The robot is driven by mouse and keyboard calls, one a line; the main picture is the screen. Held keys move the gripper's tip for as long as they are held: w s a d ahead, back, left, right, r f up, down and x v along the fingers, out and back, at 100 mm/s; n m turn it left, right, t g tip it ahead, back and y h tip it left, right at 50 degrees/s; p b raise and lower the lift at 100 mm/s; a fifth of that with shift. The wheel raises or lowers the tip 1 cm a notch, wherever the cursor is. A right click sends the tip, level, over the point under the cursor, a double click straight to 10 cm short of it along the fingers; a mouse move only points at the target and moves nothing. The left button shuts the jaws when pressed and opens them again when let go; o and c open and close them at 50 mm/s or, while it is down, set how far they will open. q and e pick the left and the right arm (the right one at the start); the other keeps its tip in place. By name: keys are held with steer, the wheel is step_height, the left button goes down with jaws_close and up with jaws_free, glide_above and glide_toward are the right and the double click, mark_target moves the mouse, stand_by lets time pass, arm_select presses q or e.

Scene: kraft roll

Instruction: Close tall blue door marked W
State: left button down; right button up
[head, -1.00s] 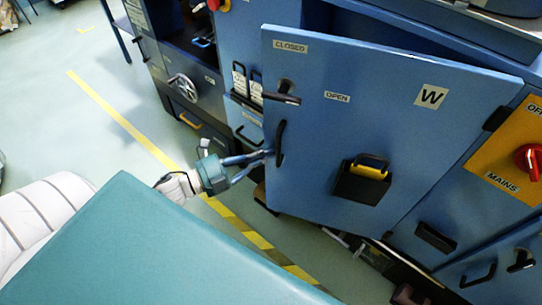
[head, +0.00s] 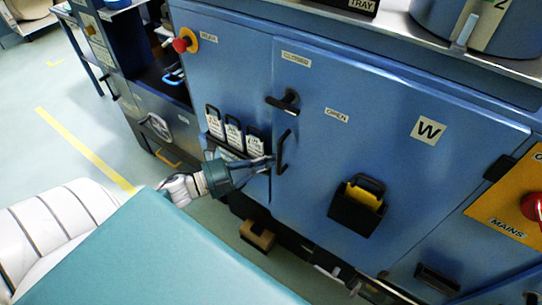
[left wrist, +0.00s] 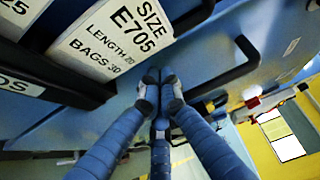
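The tall blue door marked W (head: 390,165) stands flush or almost flush with the cabinet front; I cannot tell if a thin gap is left. Its black lever (head: 283,101) points left, below a CLOSED label and left of an OPEN label. The black pull handle (head: 283,152) is under the lever and shows in the left wrist view (left wrist: 222,82). My left gripper (head: 270,160) is at the door's left edge beside the pull handle. In the left wrist view its fingertips (left wrist: 160,88) are together, with nothing visible between them. My right gripper is not in view.
Label holders (head: 232,136) with white cards are left of the door, close to my left gripper. A black pocket with a yellow item (head: 358,205) hangs on the door. A yellow MAINS panel (head: 510,200) is at right. A brown box (head: 257,235) lies below.

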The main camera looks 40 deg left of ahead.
arm_select(q)
steer(key=shift+w+a+r, duration=0.3)
steer(key=shift+w+r, duration=0.15)
steer(key=shift+r, duration=0.15)
steer(key=f+v, duration=0.1)
steer(key=v, duration=1.1)
steer(key=shift+s+d, duration=0.2)
steer(key=shift+s, duration=0.2)
